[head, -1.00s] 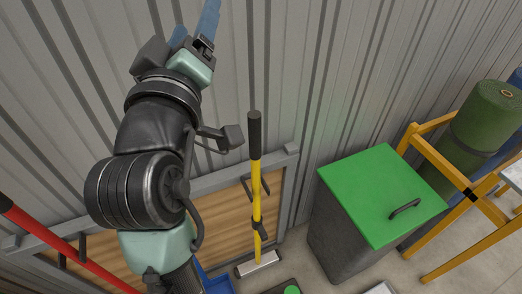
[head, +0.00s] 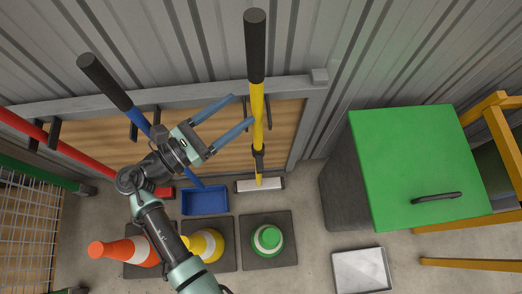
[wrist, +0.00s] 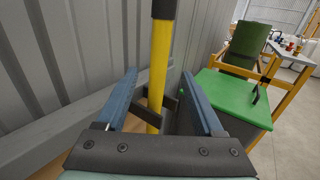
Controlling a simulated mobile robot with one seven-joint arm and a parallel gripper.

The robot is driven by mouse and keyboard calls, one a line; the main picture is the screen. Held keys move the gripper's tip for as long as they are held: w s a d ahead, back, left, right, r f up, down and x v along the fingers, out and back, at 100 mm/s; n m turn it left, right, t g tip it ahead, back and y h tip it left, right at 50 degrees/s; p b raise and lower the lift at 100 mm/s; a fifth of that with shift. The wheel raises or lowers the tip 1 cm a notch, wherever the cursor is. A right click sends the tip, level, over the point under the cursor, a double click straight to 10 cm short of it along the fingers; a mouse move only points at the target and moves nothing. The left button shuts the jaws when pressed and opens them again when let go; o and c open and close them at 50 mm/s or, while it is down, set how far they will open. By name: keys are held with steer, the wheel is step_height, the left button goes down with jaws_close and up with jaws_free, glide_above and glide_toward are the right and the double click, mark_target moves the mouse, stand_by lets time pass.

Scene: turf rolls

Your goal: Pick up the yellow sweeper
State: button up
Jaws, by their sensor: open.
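The yellow sweeper (head: 257,105) stands upright against the wooden rack, with a black grip on top and a pale head on the floor. My gripper (head: 240,109) is open beside its pole in the head view, fingers pointing at it from the left. In the wrist view the yellow pole (wrist: 158,65) shows in the gap between the blue fingers of my gripper (wrist: 159,74), seemingly at or just beyond the tips. I cannot tell whether they touch it. A dark rack hook (wrist: 146,112) shows close to the pole.
A blue-handled tool (head: 133,112) with a blue pan (head: 205,201) stands left of the sweeper, behind my gripper. A red pole (head: 75,152) leans further left. A green-lidded bin (head: 410,150) stands right. Orange, yellow and green cones (head: 267,240) sit on the floor.

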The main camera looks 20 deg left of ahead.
steer(key=x, duration=0.9)
steer(key=shift+w+d+f+b, duration=0.1)
steer(key=shift+w+f+b, duration=0.15)
steer(key=shift+w+b, duration=0.1)
jaws_close()
steer(key=shift+r, duration=0.25)
